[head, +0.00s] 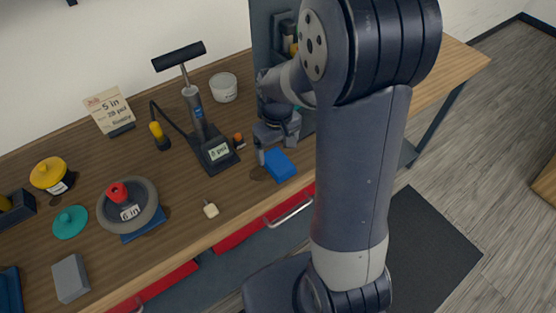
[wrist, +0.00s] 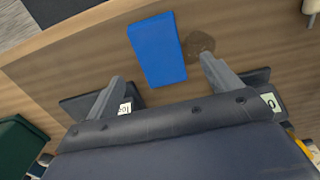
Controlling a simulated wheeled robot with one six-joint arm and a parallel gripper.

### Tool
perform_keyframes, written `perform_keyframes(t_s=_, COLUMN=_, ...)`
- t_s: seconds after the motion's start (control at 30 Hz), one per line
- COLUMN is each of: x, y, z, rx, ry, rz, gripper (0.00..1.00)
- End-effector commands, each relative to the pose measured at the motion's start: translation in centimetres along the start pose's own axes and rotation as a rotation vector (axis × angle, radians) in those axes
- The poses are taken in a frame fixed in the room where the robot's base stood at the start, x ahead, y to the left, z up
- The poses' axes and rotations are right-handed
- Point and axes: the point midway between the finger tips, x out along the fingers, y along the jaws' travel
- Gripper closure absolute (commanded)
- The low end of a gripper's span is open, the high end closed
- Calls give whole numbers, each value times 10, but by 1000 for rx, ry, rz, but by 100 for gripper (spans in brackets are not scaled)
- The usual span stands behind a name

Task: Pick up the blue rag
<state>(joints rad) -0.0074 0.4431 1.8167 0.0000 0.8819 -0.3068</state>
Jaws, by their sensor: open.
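The blue rag (head: 281,165) looks like a flat, bright blue rectangle lying on the wooden bench near its front edge. In the wrist view the rag (wrist: 157,48) lies just beyond the fingertips, roughly centred between them. My gripper (head: 275,147) is over the bench right behind the rag in the head view, partly hidden by its own wrist. In the wrist view my gripper (wrist: 161,69) has its two fingers spread wide with nothing held between them. I cannot tell the exact height of the fingertips above the bench.
A dark stain (wrist: 200,43) is beside the rag. A pump (head: 195,110) with a gauge stands left of the gripper, with a white tub (head: 223,87) behind. A wheel (head: 128,205) rests over a darker blue piece (head: 143,228) farther left. An upright panel (head: 264,40) stands behind.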

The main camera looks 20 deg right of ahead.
Motion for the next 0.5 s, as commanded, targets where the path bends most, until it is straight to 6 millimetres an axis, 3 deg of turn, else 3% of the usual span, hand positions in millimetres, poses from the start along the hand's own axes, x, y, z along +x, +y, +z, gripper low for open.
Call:
perform_keyframes(t_s=0.3, x=39, y=1, z=1, rx=0, ry=-3, rz=-1, gripper=15)
perform_keyframes(t_s=0.5, x=46, y=1, z=0, rx=0, ry=0, rz=0, gripper=15)
